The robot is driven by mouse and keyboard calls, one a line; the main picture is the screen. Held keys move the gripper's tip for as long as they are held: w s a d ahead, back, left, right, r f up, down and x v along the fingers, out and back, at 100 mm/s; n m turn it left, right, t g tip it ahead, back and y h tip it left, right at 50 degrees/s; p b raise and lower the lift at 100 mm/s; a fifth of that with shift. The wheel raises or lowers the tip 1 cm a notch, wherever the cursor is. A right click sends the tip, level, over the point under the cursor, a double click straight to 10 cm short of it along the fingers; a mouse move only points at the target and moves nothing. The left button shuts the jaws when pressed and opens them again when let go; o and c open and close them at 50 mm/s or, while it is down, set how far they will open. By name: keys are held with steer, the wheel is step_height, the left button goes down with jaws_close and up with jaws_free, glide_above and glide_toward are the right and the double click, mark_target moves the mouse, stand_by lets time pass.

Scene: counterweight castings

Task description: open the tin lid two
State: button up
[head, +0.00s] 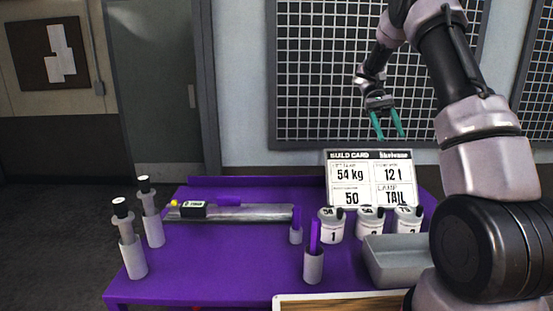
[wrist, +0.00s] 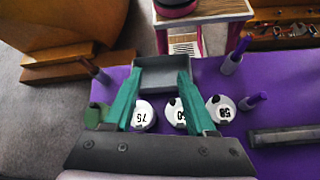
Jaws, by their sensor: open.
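Three white tins stand in a row on the purple table. Tin two (head: 368,230) is the middle one, partly hidden by the grey tray in the head view. Its lid (wrist: 175,112) is white with dark print and a black knob, and lies flat on the tin. Tin one (head: 331,230) stands to its left and tin three (head: 408,222) to its right, both with lids on. My gripper (head: 390,137) hangs high above the table, in front of the wall grid, apart from the tins. Its teal fingers are open and empty; they also show in the wrist view (wrist: 159,75).
A grey tray (head: 395,264) stands in front of tins two and three. A build card (head: 370,178) stands behind them. Purple-topped holders (head: 313,265) stand left of the tray. A grey rail (head: 235,213) and two plunger-like posts (head: 132,255) are further left. Bare purple tabletop (head: 215,260) lies between.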

steer(key=s+a+r+t+y, duration=0.1)
steer(key=s+a+r+t, duration=0.2)
steer(key=s+t, duration=0.3)
steer(key=s+a+r+m+t+y, duration=0.1)
steer(key=s+a+r+t, duration=0.1)
steer(key=s+r+t, duration=0.2)
steer(key=s+a+r+m+t, duration=0.1)
steer(key=s+a+r+t, duration=0.2)
steer(key=s+t, duration=0.5)
steer(key=shift+s+a+r+y, duration=0.35)
steer(key=shift+s+y, duration=0.05)
steer(key=shift+s, duration=0.75)
steer(key=shift+w, duration=0.1)
